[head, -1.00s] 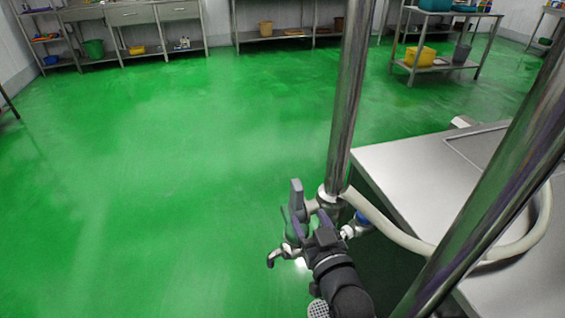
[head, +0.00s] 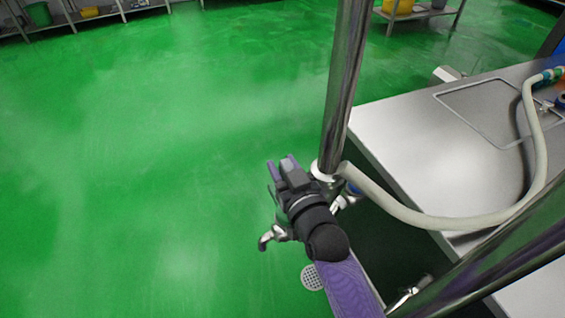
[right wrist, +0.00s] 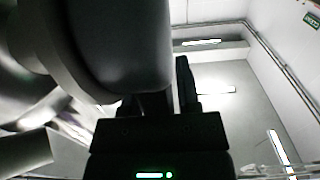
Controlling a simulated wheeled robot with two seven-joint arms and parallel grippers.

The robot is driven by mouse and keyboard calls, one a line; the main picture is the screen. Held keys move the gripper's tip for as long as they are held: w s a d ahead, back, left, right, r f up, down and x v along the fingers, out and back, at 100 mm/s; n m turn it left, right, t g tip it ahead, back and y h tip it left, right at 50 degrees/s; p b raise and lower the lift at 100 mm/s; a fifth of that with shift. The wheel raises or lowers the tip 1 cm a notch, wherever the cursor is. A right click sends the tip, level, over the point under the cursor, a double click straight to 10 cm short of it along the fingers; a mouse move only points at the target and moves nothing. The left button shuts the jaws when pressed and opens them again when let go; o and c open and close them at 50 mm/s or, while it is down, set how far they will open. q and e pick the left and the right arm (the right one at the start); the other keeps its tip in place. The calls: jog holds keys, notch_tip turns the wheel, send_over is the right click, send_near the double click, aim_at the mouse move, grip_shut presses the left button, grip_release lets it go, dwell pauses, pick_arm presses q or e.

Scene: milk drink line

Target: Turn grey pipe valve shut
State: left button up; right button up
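The grey pipe valve is mostly hidden behind my right gripper in the head view; its metal spout (head: 270,238) shows at the lower left of the gripper. My right gripper (head: 281,164) is at the valve, beside the foot of the steel post, with purple fingertips pointing up and away. In the right wrist view a large, smooth grey body (right wrist: 118,40), likely part of the valve, fills the space ahead of the gripper. One dark finger (right wrist: 187,85) shows right of it; the other finger is hidden. Whether the fingers grip the handle is unclear. My left gripper is out of view.
A steel post (head: 342,90) rises just beyond my right gripper. A steel bench (head: 410,125) stands to the right, with a pale hose (head: 440,221) looping over its edge. A drain (head: 312,277) lies in the floor below. The green floor at left is clear.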

grip_shut()
dwell(1.1)
